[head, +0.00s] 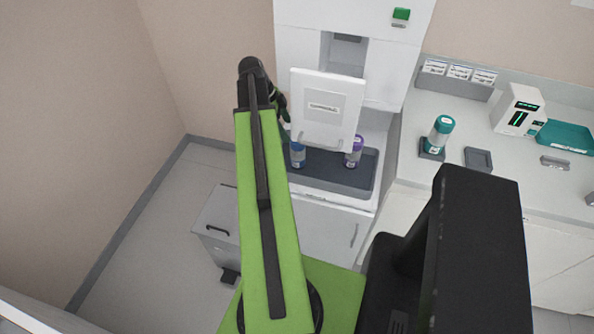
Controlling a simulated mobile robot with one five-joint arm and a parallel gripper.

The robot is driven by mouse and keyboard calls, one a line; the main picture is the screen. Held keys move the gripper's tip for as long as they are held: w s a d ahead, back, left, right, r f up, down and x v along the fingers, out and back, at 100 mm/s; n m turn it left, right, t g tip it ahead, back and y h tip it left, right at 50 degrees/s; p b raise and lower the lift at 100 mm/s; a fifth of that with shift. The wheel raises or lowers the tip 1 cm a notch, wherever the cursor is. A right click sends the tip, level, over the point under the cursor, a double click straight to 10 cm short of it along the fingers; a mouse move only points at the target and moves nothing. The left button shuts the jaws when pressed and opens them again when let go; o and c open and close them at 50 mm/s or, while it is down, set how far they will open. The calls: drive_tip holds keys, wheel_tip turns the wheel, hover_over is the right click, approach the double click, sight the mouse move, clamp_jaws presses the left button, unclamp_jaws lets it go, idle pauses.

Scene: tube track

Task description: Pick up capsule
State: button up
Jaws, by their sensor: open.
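Three capsules with coloured parts are in the head view. A blue one (298,157) and a purple one (354,152) stand upright on the dark tray (335,183) of the white station. A teal one (440,132) stands on a dark square base on the right counter. My gripper (284,116) is open, at the far end of my green arm, just above and left of the blue capsule. My arm hides much of it. I cannot tell whether it touches the capsule.
A white hinged-looking panel (326,108) hangs over the tray, close to both capsules. A green button (401,15) is above. The right counter (470,190) holds a white device (518,109) and a teal tray (566,137). A grey bin (216,232) stands on the floor at left.

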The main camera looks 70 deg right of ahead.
sight(298, 145)
drive_tip(key=b+x, duration=0.2)
drive_tip(key=x, duration=0.2)
drive_tip(key=shift+f+b, duration=0.4)
drive_tip(key=shift+s+f, duration=0.15)
drive_tip(key=shift+s, duration=0.05)
drive_tip(key=b+x, duration=0.5)
drive_tip(key=shift+s, duration=0.2)
drive_tip(key=shift+c, duration=0.2)
drive_tip(key=c, duration=1.6)
wheel_tip(298, 145, up, 7)
drive_tip(key=p, duration=0.7)
drive_tip(key=shift+r+p, duration=0.25)
drive_tip(key=shift+p, duration=0.05)
drive_tip(key=shift+w+r, duration=0.2)
drive_tip(key=w+a, duration=0.2)
drive_tip(key=w, duration=0.6)
drive_tip(key=w+a, duration=0.3)
drive_tip(key=w, duration=0.5)
drive_tip(key=shift+w+a+f, duration=0.3)
